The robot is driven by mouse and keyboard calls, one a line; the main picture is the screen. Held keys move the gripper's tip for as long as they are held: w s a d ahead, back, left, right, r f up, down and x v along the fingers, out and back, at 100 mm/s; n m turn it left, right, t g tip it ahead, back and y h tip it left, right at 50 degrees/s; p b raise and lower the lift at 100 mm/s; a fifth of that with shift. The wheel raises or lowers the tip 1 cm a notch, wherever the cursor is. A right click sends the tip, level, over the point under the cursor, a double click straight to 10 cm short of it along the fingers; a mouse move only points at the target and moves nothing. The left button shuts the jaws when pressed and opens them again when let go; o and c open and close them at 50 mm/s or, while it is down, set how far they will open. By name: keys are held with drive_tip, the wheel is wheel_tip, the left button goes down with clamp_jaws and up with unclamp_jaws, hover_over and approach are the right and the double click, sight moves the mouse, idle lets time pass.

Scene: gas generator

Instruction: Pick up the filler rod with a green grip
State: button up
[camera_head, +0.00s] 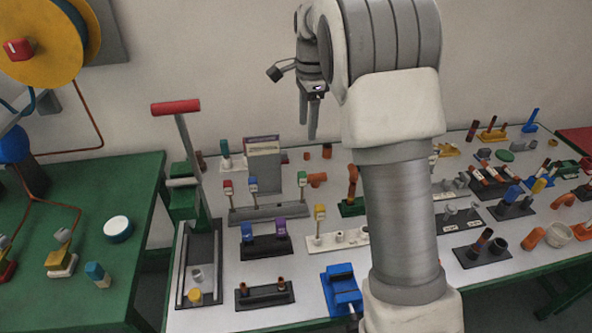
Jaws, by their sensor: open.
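My gripper (308,122) is open and empty, pointing down. In the picture it is above the green-topped piece, clear of the table.
A yellow-topped piece (320,211) stands in a white rack to the front right. A grey box (263,165) stands behind the rack. A red-handled lever (176,108) rises at left. My arm hides part of the table.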

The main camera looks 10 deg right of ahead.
sight(302, 173)
drive_tip(key=shift+m+g, duration=0.3)
drive_tip(key=shift+m, duration=0.4)
drive_tip(key=f, duration=0.5)
drive_tip(key=w+f, duration=0.1)
drive_tip(key=f, duration=0.4)
drive_tip(key=w+f, duration=0.1)
drive_tip(key=f, duration=0.4)
drive_tip(key=shift+w+a+f, duration=0.1)
drive_tip(key=shift+a+f, duration=0.15)
drive_tip(key=shift+f, duration=0.05)
wheel_tip(302, 173, down, 5)
drive_tip(key=shift+w+r, duration=0.1)
drive_tip(key=shift+w, duration=0.05)
clamp_jaws()
